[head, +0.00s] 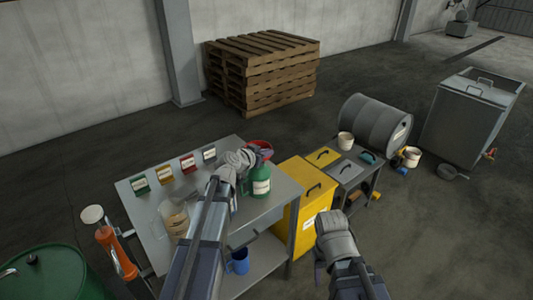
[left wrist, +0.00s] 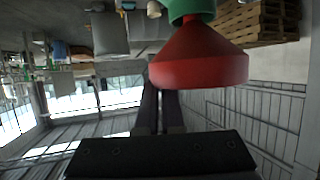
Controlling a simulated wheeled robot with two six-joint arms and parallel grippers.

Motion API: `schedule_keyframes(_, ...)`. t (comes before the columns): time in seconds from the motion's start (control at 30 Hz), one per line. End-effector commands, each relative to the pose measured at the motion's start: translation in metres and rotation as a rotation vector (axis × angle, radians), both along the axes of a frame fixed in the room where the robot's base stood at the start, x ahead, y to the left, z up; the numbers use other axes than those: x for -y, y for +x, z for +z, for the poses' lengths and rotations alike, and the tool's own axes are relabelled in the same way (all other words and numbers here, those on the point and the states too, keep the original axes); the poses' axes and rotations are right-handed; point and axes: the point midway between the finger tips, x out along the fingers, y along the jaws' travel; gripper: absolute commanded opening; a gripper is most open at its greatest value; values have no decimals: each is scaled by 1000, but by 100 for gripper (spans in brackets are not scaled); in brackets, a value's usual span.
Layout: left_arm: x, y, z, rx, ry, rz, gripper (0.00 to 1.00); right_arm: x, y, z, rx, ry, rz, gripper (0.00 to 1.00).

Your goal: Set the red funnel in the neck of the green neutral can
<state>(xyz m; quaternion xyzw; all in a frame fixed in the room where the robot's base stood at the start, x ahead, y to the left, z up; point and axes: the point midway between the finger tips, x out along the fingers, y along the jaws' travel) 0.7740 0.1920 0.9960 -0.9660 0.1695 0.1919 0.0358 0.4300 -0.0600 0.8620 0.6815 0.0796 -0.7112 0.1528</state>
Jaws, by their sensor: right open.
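The green can (head: 262,181) stands on the grey bench at its right end. The red funnel (head: 262,145) shows above it, partly hidden by my left gripper (head: 248,157). In the left wrist view, which is upside down, the red funnel (left wrist: 198,58) has its narrow end toward the green can (left wrist: 190,10); its spout is hidden, so I cannot tell how deep it sits. My left gripper (left wrist: 160,90) has its two dark fingers close together beside the funnel's wide rim; whether they grip it is unclear. My right gripper (head: 333,222) is open, in front of the yellow cabinet.
A clear jug (head: 174,216) stands on the bench (head: 150,235), with several coloured labelled holders along its back. A yellow cabinet (head: 289,205) adjoins the bench on the right. A blue jug (head: 239,262) sits on the lower shelf. A grey drum (head: 373,121) lies farther back.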

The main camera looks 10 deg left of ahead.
Motion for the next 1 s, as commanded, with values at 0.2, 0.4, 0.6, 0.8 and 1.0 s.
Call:
schedule_keyframes(0.2, 0, 0, -1, 0, 0, 0, 0, 0, 0, -1, 0, 0, 0, 50)
schedule_keyframes(0.4, 0, 0, -1, 0, 0, 0, 18, 0, 0, -1, 0, 0, 0, 50)
schedule_keyframes(0.6, 0, 0, -1, 0, 0, 0, 39, 0, 0, -1, 0, 0, 0, 50)
schedule_keyframes(0.8, 0, 0, -1, 0, 0, 0, 39, 0, 0, -1, 0, 0, 0, 50)
schedule_keyframes(1.0, -2, -7, 3, 0, 0, 1, 39, 0, 0, 3, 0, 0, 0, 50)
